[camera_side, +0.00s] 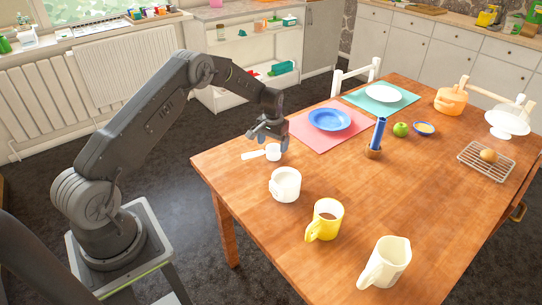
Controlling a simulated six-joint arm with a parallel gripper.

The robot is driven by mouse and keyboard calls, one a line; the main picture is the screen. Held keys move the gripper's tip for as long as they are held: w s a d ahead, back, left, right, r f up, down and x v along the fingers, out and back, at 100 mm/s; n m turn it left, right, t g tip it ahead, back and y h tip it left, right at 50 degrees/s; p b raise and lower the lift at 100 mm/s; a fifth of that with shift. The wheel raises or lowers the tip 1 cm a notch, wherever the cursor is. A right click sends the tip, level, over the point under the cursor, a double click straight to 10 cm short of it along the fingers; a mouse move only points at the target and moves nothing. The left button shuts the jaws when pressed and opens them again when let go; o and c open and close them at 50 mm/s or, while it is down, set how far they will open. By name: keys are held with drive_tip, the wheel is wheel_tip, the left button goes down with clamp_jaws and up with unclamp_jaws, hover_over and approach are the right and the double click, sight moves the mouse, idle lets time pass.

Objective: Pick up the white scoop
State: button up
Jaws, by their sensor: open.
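The white scoop lies near the left edge of the wooden table (335,195), with its round cup (273,152) to the right and its flat handle (252,155) pointing left. My gripper (268,143) is just above the scoop, close to where the handle meets the cup, with its fingers pointing down. The gripper is open. I cannot tell whether a finger touches the scoop. The fingers hide a small part of the scoop.
A white mug (285,184) stands close in front of the scoop. A yellow mug (325,220) and a cream jug (386,263) stand nearer the camera. A blue plate (329,119) on a pink mat (306,135) and a blue upright object (379,133) are to the right.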

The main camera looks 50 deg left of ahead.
sight(272, 149)
wheel_tip(272, 149, down, 3)
drive_tip(key=shift+s+f, duration=0.1)
drive_tip(key=c, duration=1)
